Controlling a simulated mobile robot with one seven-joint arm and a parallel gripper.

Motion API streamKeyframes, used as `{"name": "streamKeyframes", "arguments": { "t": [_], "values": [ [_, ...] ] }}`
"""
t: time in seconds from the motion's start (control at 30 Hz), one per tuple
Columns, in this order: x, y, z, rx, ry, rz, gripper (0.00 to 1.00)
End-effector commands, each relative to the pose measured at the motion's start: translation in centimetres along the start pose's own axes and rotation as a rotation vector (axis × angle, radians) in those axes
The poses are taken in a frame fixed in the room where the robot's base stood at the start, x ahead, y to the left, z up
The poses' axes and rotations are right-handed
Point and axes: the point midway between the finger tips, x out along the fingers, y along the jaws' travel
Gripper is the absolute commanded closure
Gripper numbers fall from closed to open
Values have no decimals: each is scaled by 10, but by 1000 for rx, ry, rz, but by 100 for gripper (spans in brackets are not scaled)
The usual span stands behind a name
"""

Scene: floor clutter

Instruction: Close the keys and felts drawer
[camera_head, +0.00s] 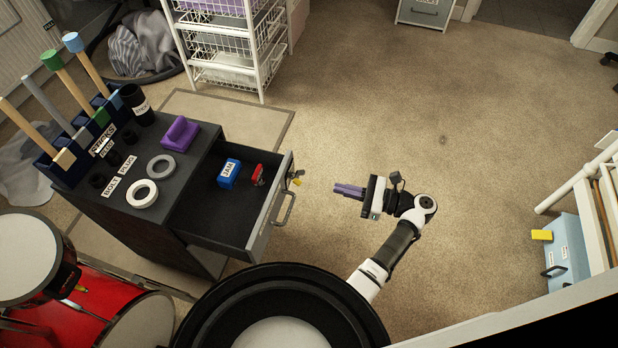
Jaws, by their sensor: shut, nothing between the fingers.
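The open drawer (265,222) sticks out to the right from a dark cabinet (130,232). A blue block labelled JAM (229,173) and a small red item (258,175) are inside it. A metal bar handle (286,205) is on its front, and a small yellow item (297,178) shows at the front's far end. Any label on the drawer front is not readable from here. My gripper (337,189) is shut and empty, to the right of the drawer front. Its purple fingers point left toward the front, with a gap between them.
The cabinet top holds a purple block (180,133), rings (142,193), a black cup (136,104) and a rack of mallets (78,148). A white wire basket stand (232,50) is behind. A light-blue box (566,256) is at right. Carpet around my gripper is clear.

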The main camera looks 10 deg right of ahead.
Motion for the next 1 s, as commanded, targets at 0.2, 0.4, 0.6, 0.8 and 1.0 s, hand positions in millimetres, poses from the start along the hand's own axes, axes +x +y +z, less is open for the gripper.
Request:
{"name": "streamKeyframes", "arguments": {
  "t": [0.2,0.4,0.6,0.8,1.0],
  "values": [
    [24,1,0,0,1,6,100],
    [66,1,0,-1,4,5,100],
    [106,0,0,-2,3,3,100],
    [131,0,0,-4,4,1,100],
    [139,0,0,-4,4,0,100]
  ]
}}
